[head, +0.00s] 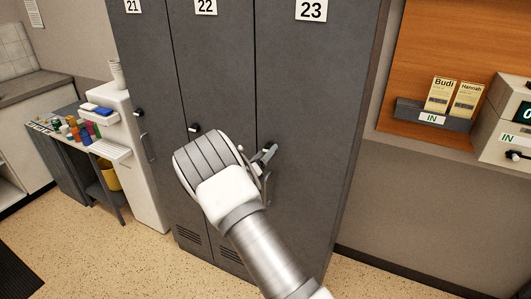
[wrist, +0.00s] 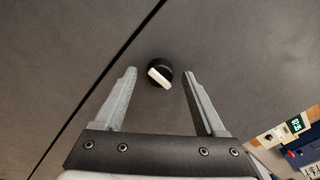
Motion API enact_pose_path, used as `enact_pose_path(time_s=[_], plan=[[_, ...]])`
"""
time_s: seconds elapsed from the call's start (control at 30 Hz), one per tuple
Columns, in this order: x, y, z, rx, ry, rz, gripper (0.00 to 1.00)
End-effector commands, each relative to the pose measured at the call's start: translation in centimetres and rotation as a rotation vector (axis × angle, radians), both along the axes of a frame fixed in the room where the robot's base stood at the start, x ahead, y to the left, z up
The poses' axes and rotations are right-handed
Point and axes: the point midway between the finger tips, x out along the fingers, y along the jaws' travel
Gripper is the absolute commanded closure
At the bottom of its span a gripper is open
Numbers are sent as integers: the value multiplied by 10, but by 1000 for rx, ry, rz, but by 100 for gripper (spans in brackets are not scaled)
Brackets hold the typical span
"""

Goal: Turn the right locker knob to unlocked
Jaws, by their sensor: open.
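The right locker, numbered 23 (head: 315,80), is a tall dark grey door. In the wrist view its knob (wrist: 164,68) is a round black disc with a white pointer bar, slanted from upper left to lower right. My gripper (wrist: 159,72) is open, with one finger on each side of the knob and a visible gap to it; the wrist view does not settle the depth. In the head view my gripper (head: 268,155) is close in front of the locker 23 door and hides the knob at least in part.
Lockers 22 (head: 210,65) and 21 (head: 145,55) stand to the left, each with a black knob. A grey door handle (head: 267,188) is just below my gripper. A ledge with an IN card tray (head: 432,117) and a clock (head: 510,120) is at right.

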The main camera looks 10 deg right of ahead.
Motion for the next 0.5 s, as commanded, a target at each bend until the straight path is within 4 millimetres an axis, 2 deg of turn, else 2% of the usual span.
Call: enact_pose_path(time_s=[0.33,0.5], plan=[[3,-2,0,-1,1,0,29],[3,-2,0,0,0,0,60]])
